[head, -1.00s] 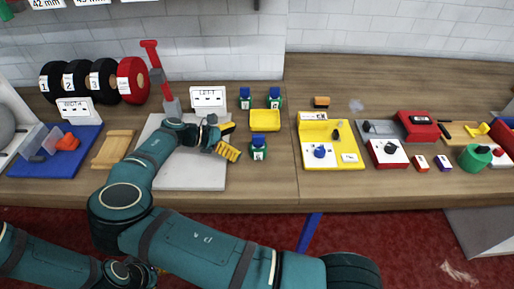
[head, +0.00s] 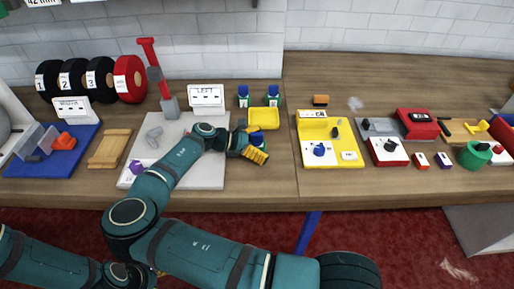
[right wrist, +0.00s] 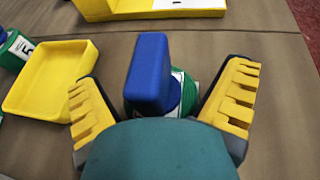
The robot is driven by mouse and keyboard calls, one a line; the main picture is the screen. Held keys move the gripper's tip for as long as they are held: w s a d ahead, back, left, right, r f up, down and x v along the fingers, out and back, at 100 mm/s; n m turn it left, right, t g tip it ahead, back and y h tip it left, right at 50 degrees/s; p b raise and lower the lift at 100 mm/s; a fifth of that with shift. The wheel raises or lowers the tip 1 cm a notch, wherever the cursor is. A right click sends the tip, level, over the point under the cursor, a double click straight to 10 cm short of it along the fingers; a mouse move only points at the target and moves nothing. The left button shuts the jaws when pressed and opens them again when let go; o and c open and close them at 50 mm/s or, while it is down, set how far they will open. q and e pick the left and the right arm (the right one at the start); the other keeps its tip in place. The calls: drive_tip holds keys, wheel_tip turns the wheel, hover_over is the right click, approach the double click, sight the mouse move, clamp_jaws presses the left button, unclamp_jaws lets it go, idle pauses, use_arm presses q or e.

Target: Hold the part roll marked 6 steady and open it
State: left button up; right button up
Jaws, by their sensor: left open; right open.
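A small green roll with a tall blue top (head: 257,138) stands on the bench in front of the yellow tray. My right gripper (head: 255,154) is open over it. In the right wrist view the blue top (right wrist: 150,72) and green body stand between the spread yellow fingers (right wrist: 165,85), with gaps on both sides. Its label is mostly hidden and I cannot read the number. Two similar rolls (head: 244,96) (head: 273,96) stand behind the tray; one shows a 5 in the right wrist view (right wrist: 15,47). My left gripper (head: 160,271) barely shows low down, away from the bench, mostly hidden by my arms.
The yellow tray (head: 264,126) is empty, just behind the roll. A pale board (head: 205,178) left of it carries a grey piece (head: 154,138) and a purple piece (head: 137,168). A yellow station (head: 334,160) stands to the right. Bare bench lies between.

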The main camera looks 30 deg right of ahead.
sight(262, 133)
drive_tip(key=c, duration=1.4)
drive_tip(key=shift+o, duration=0.2)
wheel_tip(262, 133, up, 10)
drive_tip(key=shift+r+p, duration=0.1)
drive_tip(key=shift+p, duration=0.75)
drive_tip(key=o, duration=0.4)
drive_tip(key=c, duration=0.5)
